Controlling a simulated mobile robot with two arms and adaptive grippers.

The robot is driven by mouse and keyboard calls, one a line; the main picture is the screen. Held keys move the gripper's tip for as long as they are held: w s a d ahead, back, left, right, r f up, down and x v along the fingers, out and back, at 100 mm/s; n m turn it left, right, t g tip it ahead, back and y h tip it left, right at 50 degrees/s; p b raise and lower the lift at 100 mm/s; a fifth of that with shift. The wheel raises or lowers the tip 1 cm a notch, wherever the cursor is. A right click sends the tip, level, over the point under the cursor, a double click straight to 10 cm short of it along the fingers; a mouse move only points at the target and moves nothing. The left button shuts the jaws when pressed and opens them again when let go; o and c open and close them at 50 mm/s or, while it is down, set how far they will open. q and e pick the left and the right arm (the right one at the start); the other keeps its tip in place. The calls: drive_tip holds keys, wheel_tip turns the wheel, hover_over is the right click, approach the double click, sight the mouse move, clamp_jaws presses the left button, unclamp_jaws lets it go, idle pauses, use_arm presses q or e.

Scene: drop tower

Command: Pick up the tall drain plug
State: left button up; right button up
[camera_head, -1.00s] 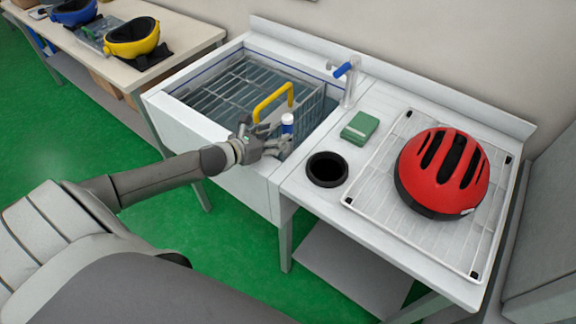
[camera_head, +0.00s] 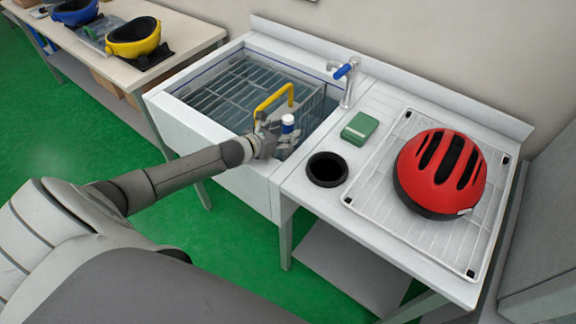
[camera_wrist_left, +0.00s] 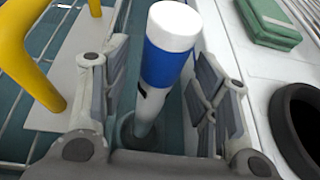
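The tall drain plug (camera_wrist_left: 159,75) is a white tube with a blue band, standing up from the sink floor. My left gripper (camera_head: 279,139) is at the plug inside the sink. In the left wrist view, the open fingers (camera_wrist_left: 160,95) stand on both sides of the plug, with gaps between each finger and the tube. The plug's foot is a dark round base, partly seen. My right gripper is not in view.
A wire basket with a yellow handle (camera_head: 270,98) is in the sink close left of the plug. A tap (camera_head: 346,82) stands behind.

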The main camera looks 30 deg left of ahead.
use_arm(q)
clamp_jaws()
drive_tip(key=shift+r, duration=0.25)
